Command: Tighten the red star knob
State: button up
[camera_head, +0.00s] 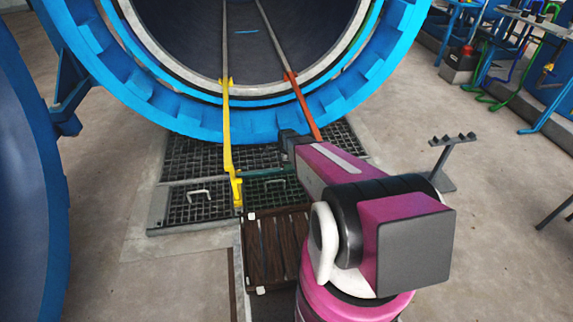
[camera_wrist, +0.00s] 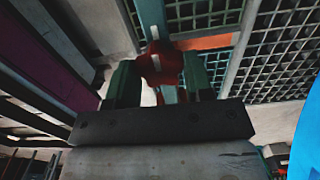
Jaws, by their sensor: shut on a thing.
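The red star knob (camera_wrist: 163,60) shows at the upper middle of the wrist view, with a pale mark across its face. My gripper (camera_wrist: 161,72) has its two dark green fingers on either side of the knob and is shut on it. A teal bar (camera_wrist: 151,14) runs up behind the knob. In the head view the knob is hidden and my arm reaches forward toward the vessel's lower rim; the fingers cannot be made out there.
The big blue ring (camera_head: 190,125) of the autoclave stands open ahead, with a yellow rail (camera_head: 227,130) and an orange rail (camera_head: 303,105) coming out. Floor grating (camera_head: 190,205) lies below. A small grey stand (camera_head: 445,165) is to the right.

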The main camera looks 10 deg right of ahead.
jog(key=o, duration=0.9)
jog(key=shift+r, duration=0.1)
notch_tip(320, 180, up, 11)
jog(key=shift+f, duration=0.2)
jog(key=s+r+n, duration=0.5)
jog(key=s+n, duration=0.1)
jog(key=s, duration=0.1)
jog(key=s+r+n, duration=0.5)
jog(key=s+n, duration=0.1)
jog(key=s, duration=0.1)
jog(key=s+r+n, duration=0.5)
jog(key=s+n, duration=0.1)
jog(key=s, duration=0.1)
jog(key=shift+s+r, duration=0.25)
jog(key=shift+r, duration=0.05)
